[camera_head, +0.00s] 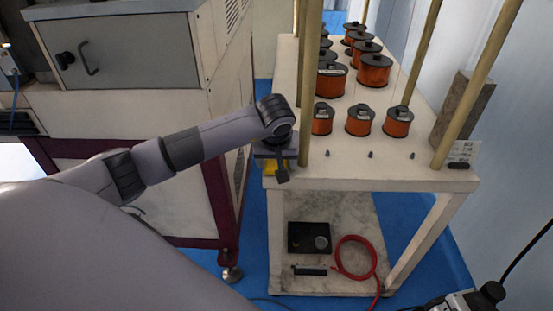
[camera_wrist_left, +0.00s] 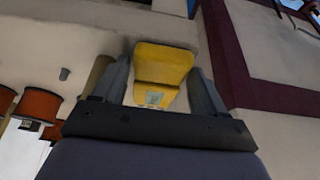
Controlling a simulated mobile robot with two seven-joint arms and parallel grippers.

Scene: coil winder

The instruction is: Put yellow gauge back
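The yellow gauge (camera_head: 270,168) shows beside my left gripper (camera_head: 279,168), at the near left corner of the white cart top. In the left wrist view the yellow gauge (camera_wrist_left: 161,66) sits between the two fingers of my left gripper (camera_wrist_left: 161,80).
The cart top (camera_head: 345,172) carries several copper coils (camera_head: 359,120), small pegs, brass posts (camera_head: 308,85) and a grey block (camera_head: 462,112). The lower shelf (camera_head: 350,215) holds a black box (camera_head: 309,238) and a red cable (camera_head: 355,270). A cabinet (camera_head: 130,60) stands left.

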